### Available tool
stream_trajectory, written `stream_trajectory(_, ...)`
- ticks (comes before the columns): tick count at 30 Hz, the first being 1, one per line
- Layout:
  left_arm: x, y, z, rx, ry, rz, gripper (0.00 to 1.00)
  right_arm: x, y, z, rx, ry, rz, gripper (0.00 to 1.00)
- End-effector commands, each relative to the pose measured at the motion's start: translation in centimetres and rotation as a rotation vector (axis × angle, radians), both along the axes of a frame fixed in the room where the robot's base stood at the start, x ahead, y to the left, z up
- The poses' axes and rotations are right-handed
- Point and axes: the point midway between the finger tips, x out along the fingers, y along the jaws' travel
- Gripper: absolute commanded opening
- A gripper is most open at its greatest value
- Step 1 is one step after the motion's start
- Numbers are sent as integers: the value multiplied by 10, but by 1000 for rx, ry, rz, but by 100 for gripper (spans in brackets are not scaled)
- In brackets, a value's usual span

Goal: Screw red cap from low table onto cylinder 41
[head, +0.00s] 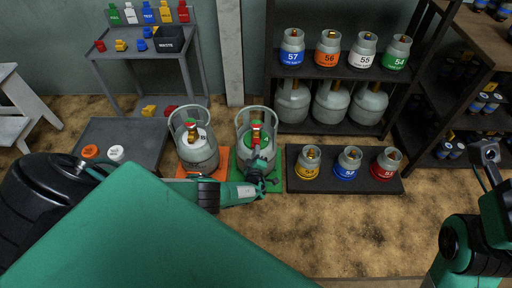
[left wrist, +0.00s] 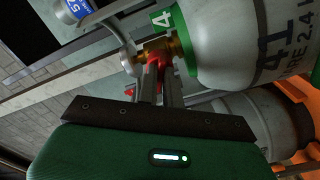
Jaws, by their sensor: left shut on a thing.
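Cylinder 41 (left wrist: 240,45), pale with dark lettering, fills the upper right of the left wrist view. In the head view a cylinder with a guard ring (head: 241,150) stands upright on the green mat. My left gripper (head: 258,168) reaches its front side. In the left wrist view the fingers (left wrist: 161,80) are shut on a small red piece, apparently the red cap (left wrist: 157,62), right at the brass valve (left wrist: 153,48). The fingers hide part of the cap, so I cannot tell how far it sits on the valve. My right gripper (head: 486,153) is raised at the right edge; its jaws are unclear.
The low table (head: 135,131) at left holds an orange cap (head: 90,151) and a white cap (head: 116,153). Another cylinder (head: 197,152) stands on an orange mat close by. A dark platform (head: 330,181) with three small cylinders lies to the right. The floor in front is clear.

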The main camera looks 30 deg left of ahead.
Motion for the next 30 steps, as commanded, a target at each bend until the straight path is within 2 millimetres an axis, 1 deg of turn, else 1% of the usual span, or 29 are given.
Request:
stream_trajectory(4, 0, 0, 1, 36, 21, 1, 0, 0, 0, 2, 0, 0, 0, 0)
stream_trajectory(9, 0, 1, 0, 197, 121, 1, 0, 0, 0, 4, 0, 0, 0, 0)
stream_trajectory(13, 0, 0, 0, 235, 144, 0, 0, 0, 0, 4, 0, 0, 0, 0)
stream_trajectory(18, 0, 0, 0, 361, 221, 0, 0, 0, 0, 5, 0, 0, 0, 0)
stream_trajectory(21, 0, 1, -1, 391, 240, 0, 0, 0, 0, 5, 0, 0, 0, 0)
stream_trajectory(25, 0, 1, -1, 391, 239, 0, 0, 0, 0, 5, 0, 0, 0, 0)
stream_trajectory(27, 0, 1, -1, 391, 239, 0, 17, 0, 0, 5, 0, 0, 0, 0)
stream_trajectory(29, 0, 1, -1, 390, 239, 0, 29, 0, 0, 5, 0, 0, 0, 0)
stream_trajectory(30, 0, 1, -1, 390, 239, 0, 32, 0, 0, 5, 0, 0, 0, 0)
